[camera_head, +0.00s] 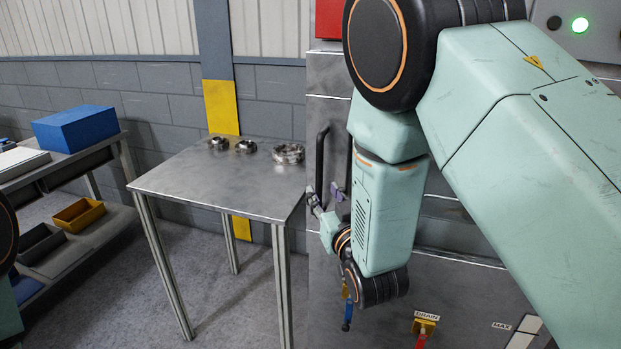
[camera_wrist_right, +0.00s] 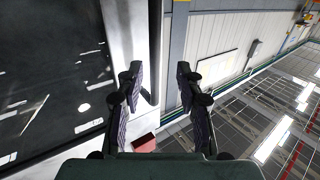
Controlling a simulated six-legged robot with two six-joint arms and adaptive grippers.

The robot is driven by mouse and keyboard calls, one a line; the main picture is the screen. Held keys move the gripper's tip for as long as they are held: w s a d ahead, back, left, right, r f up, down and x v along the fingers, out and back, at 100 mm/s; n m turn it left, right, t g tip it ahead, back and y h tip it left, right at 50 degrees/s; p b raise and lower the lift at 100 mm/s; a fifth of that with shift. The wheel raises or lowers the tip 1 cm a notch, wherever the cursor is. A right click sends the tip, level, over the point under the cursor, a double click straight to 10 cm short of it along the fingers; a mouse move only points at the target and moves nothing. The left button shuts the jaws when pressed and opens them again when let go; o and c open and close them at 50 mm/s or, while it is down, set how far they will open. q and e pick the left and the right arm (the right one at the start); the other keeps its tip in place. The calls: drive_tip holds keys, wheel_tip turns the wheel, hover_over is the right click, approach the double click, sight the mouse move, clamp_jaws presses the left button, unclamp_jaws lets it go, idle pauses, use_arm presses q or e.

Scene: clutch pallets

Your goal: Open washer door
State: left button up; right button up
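The grey metal washer (camera_head: 328,92) stands at the right in the head view, largely covered by my right arm. A black upright handle bar (camera_head: 320,165) shows on its front, left of my arm; a second dark bar shows just right of it. My right gripper (camera_head: 326,196) is at the lower end of the handle bar; whether it touches the bar I cannot tell. In the right wrist view my right gripper (camera_wrist_right: 158,84) has its two dark fingers wide apart, with nothing clearly held between them. The door looks closed, though much of it is hidden. My left gripper is out of view.
A metal table (camera_head: 205,183) with several metal rings stands left of the washer. A shelf at the far left holds a blue box (camera_head: 76,128) and a yellow bin (camera_head: 79,215). A red-handled drain valve (camera_head: 424,328) sits low on the washer.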

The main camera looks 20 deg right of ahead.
sight(320, 182)
drive_tip(key=w, duration=0.6)
drive_tip(key=shift+w+f, duration=0.1)
drive_tip(key=shift+w, duration=0.2)
drive_tip(key=shift+d, duration=0.15)
drive_tip(key=shift+s+d, duration=0.1)
drive_tip(key=shift+d, duration=0.5)
drive_tip(key=shift+w+a, duration=0.25)
drive_tip(key=shift+a, duration=0.35)
drive_tip(key=c, duration=0.4)
drive_tip(key=shift+s+d, duration=0.1)
drive_tip(key=shift+d, duration=0.3)
clamp_jaws()
drive_tip(key=shift+a, duration=0.15)
